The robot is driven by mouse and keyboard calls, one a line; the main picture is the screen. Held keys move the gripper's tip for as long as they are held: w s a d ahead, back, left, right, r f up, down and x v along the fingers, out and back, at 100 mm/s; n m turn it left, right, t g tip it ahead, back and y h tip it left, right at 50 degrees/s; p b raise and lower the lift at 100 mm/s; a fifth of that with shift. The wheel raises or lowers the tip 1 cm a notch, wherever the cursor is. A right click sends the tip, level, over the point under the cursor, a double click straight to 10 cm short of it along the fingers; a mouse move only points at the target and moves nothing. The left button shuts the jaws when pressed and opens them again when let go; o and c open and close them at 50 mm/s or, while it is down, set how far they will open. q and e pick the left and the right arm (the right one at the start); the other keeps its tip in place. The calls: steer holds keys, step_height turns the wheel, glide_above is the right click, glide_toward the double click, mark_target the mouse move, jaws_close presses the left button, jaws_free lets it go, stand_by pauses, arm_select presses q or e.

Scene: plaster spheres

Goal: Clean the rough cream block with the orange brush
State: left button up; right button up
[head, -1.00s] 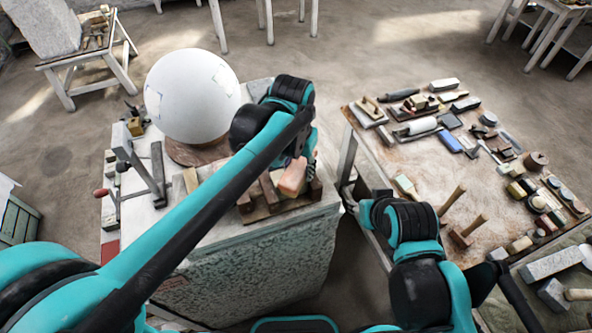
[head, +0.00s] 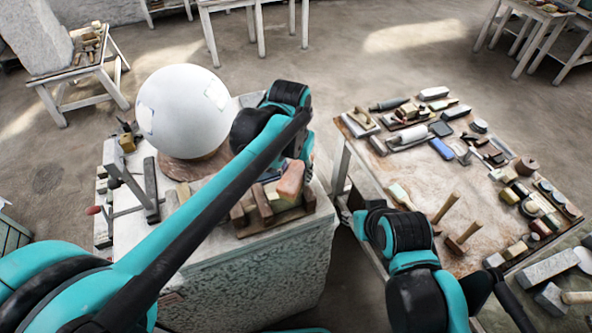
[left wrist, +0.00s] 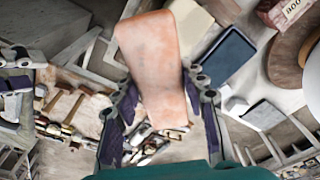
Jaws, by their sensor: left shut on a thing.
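A salmon-orange block-like thing (left wrist: 155,65), which I take for the orange brush, is held between the fingers of my left gripper (left wrist: 160,88). Its bristles cannot be made out. In the head view the orange brush (head: 290,181) is tilted over a dark wooden rack, and my left arm hides most of the gripper. A cream block (left wrist: 190,25) shows beyond the brush in the left wrist view, apparently the rough one. Contact between brush and block cannot be told. My right arm reaches towards the gap between the tables, and its gripper (head: 346,203) is small and partly hidden.
The wooden rack (head: 243,230) stands at the near edge of the stone-sided stand. A large white sphere (head: 183,110) sits behind it on a turntable. A dark blue block (left wrist: 226,56) lies beside the cream block. The right table (head: 400,165) is crowded with tools around a bare middle.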

arm_select(q)
steer(key=shift+s+a+r+p, duration=0.35)
steer(key=shift+s+r, duration=0.15)
steer(key=shift+s, duration=0.35)
steer(key=shift+w, duration=0.1)
steer(key=shift+r, duration=0.25)
steer(key=shift+r+p, duration=0.95)
steer(key=shift+r, duration=0.15)
steer(key=shift+f, duration=0.1)
